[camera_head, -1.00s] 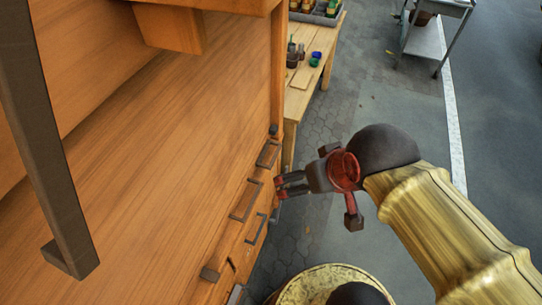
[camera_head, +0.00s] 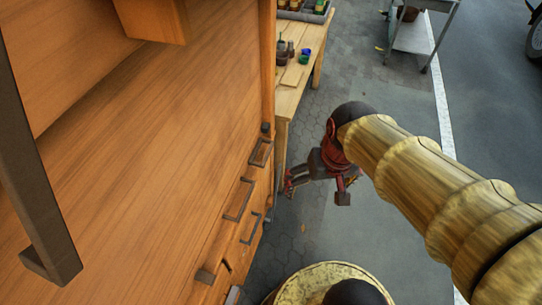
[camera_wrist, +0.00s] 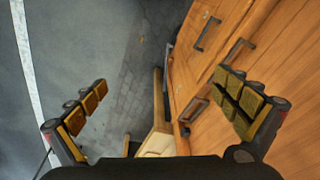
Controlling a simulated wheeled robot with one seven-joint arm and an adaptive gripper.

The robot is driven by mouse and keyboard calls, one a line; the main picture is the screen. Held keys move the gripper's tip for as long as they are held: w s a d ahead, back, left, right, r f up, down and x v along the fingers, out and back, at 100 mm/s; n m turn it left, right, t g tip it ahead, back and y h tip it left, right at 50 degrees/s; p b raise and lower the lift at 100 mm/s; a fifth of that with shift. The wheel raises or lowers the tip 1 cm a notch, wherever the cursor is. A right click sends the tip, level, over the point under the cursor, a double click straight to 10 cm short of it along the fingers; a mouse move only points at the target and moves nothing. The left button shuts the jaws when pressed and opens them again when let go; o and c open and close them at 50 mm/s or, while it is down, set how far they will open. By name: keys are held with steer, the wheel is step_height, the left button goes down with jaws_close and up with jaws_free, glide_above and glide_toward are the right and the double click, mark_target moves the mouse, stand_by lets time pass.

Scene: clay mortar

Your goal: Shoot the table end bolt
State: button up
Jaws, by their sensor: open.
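A large orange wooden cabinet or bench (camera_head: 130,160) fills the left of the head view. Dark metal handles sit along its right edge: an upper one (camera_head: 261,152), a middle one (camera_head: 238,199) and a lower one (camera_head: 251,228). A small dark knob (camera_head: 265,127) stands above the upper handle. I cannot tell which fitting is the table end bolt. My gripper (camera_head: 289,186) is open and empty, just right of this edge and apart from the handles. In the wrist view its spread fingers (camera_wrist: 165,95) show a handle (camera_wrist: 193,110) near the right finger.
A light wooden table (camera_head: 292,95) with jars and a tray stands behind the cabinet. A grey metal cart (camera_head: 415,38) is at the back right. Paved ground (camera_head: 330,225) is free to the right of the cabinet. A dark bar (camera_head: 35,150) crosses the near left.

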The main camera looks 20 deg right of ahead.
step_height(320, 180, down, 14)
steer(key=w+m+g+y+b, duration=0.2)
steer(key=m+g+y, duration=0.2)
steer(key=m+y, duration=0.15)
steer(key=m+t+y+b, duration=0.2)
steer(key=m+t+y, duration=0.7)
steer(key=m+t, duration=0.6)
glide_toward(269, 154)
steer(key=w+m+g, duration=0.2)
steer(key=x, duration=0.5)
steer(key=b+x, duration=0.1)
steer(key=x, duration=0.1)
steer(key=shift+w+a+r, duration=0.1)
steer(key=shift+a+r, duration=0.3)
steer(key=shift+c, duration=0.4)
steer(key=c, duration=1.1)
